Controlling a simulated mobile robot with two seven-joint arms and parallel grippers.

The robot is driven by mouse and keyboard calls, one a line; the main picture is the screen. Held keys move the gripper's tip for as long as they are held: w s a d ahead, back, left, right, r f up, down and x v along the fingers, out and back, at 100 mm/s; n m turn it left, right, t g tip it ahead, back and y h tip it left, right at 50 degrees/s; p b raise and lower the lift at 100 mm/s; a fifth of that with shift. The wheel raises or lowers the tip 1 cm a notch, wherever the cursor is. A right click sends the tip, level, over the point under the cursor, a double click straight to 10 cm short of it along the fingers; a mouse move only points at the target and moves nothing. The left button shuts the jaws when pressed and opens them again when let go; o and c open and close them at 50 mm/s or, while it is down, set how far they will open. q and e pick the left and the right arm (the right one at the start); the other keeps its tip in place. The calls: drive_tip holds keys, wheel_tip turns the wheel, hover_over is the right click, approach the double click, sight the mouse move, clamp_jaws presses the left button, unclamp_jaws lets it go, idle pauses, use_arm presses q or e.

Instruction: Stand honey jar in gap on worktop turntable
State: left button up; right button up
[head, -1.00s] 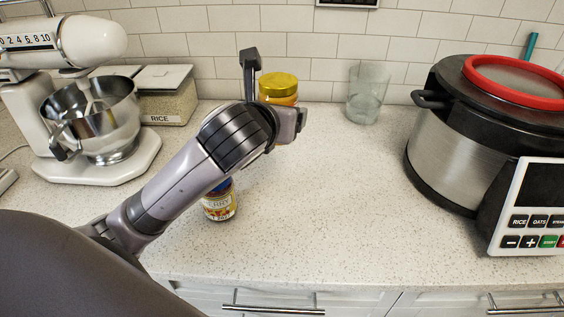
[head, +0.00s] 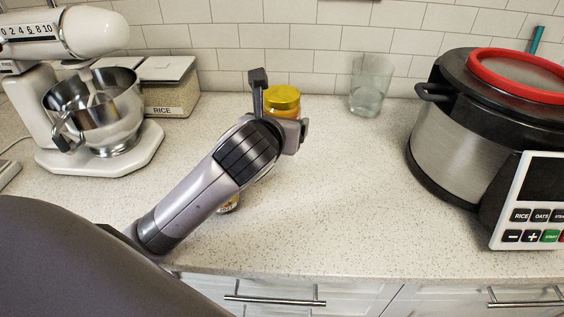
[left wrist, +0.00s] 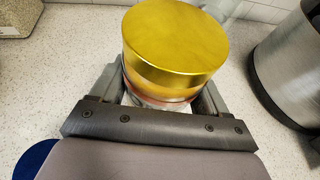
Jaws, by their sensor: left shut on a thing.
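The jar with a gold lid (head: 282,98), which I take as the honey jar, is upright at the back of the worktop. Its lid fills the upper middle of the left wrist view (left wrist: 174,45), with an orange band below it. My left gripper (head: 281,106) is shut on this jar, one finger on either side. The gripper hides most of its body, and I cannot tell whether its base touches the worktop. No turntable shows in either view. My right gripper is out of view.
A small labelled jar (head: 229,204) stands mostly hidden behind my left arm; its blue lid (left wrist: 36,158) shows in the left wrist view. A mixer (head: 95,35) and rice container (head: 171,98) stand left, a glass (head: 370,88) behind, a cooker (head: 455,150) right. The middle worktop (head: 345,190) is clear.

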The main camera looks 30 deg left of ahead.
use_arm(q)
wheel_tip(320, 180, down, 10)
drive_tip(key=shift+f, duration=0.1)
idle(0.4)
drive_tip(key=shift+f, duration=0.1)
drive_tip(key=o, duration=1.5)
drive_tip(key=shift+f, duration=0.1)
